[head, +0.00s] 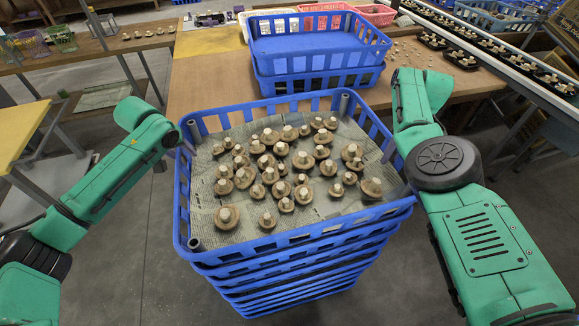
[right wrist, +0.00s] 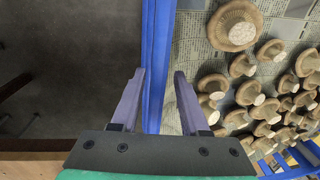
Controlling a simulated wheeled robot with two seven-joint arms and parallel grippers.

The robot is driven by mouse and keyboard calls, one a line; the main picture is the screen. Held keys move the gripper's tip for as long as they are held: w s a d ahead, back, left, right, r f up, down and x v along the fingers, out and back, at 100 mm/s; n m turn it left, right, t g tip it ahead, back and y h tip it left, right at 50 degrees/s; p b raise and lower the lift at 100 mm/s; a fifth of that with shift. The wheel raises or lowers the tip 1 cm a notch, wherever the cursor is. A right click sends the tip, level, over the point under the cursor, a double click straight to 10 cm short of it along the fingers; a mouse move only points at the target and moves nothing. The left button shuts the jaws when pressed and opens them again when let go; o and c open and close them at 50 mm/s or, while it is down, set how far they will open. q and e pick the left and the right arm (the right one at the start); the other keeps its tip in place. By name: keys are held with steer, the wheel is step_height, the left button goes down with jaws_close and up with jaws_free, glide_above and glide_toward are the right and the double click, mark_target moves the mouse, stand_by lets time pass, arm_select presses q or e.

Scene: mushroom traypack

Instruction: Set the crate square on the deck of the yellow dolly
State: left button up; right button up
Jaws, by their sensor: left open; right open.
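A blue slatted crate (head: 290,236), lined with newspaper and holding many brown mushrooms, is the top one of a stack of blue crates in the middle of the head view. My left gripper (head: 184,146) is at its left rim; its fingers are small and partly hidden there. My right gripper (right wrist: 161,73) is open in the right wrist view, its two fingers on either side of the crate's blue rim (right wrist: 158,35); in the head view my arm mostly hides it. A yellow flat top (head: 20,132) on grey legs stands at the far left; I cannot tell whether it is the dolly.
Behind the stack, a wooden table (head: 208,82) holds more blue crates (head: 318,62), empty inside. Pink baskets (head: 325,14) stand at the back. Black trays of mushrooms (head: 500,48) line a rail at upper right. Grey floor (head: 130,262) is open left of the stack.

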arm_select(q)
steer(key=shift+x, duration=1.25)
arm_select(e)
step_height(320, 180, down, 2)
steer(key=shift+a+f, duration=0.15)
arm_select(q)
steer(key=shift+r, duration=0.1)
jaws_close()
arm_select(e)
jaws_close()
